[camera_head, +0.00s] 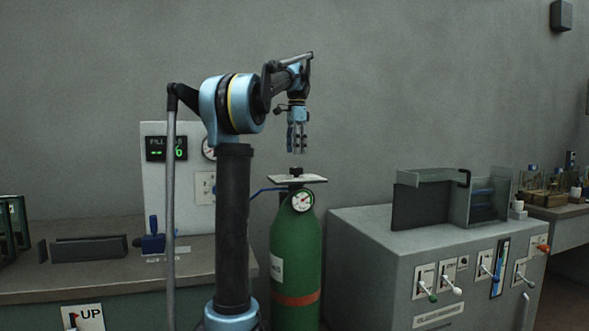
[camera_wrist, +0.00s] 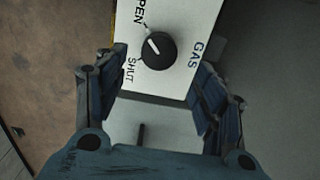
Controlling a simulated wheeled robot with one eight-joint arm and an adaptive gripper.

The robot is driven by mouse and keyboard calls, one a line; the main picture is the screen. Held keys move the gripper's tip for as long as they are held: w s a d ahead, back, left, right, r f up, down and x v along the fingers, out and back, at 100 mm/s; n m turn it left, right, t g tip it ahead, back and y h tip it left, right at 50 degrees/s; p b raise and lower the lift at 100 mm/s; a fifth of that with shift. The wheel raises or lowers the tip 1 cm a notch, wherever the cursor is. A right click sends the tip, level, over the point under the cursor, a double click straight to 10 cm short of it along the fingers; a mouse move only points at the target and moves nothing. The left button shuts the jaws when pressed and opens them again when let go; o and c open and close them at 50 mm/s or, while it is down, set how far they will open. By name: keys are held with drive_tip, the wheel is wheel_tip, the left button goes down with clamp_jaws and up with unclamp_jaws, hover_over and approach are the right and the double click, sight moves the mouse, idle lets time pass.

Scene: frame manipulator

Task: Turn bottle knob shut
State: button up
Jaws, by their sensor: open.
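The black round knob (camera_head: 296,172) sits on a white plate (camera_head: 313,180) on top of the green gas bottle (camera_head: 296,245). In the wrist view the knob (camera_wrist: 158,52) has a white pointer line slanting to the upper left. The plate (camera_wrist: 182,18) there reads "SHUT", "GAS" and a cut-off "PEN". The line points nearer the "PEN" mark than the "SHUT" mark. My gripper (camera_head: 298,150) hangs downward above the knob, apart from it. In the wrist view my gripper's (camera_wrist: 158,72) fingers are spread and empty, with the knob ahead between them.
A round gauge (camera_head: 302,201) and a blue hose (camera_head: 265,191) are on the bottle's neck. A grey cabinet (camera_head: 370,230) with levers stands to the right. A bench (camera_head: 90,285) with a panel (camera_head: 158,185) stands to the left. The air around the knob looks clear.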

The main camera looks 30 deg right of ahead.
sight(296, 171)
wheel_tip(296, 171, down, 7)
drive_tip(key=shift+f, duration=0.15)
drive_tip(key=shift+c, duration=0.6)
drive_tip(key=c, duration=1)
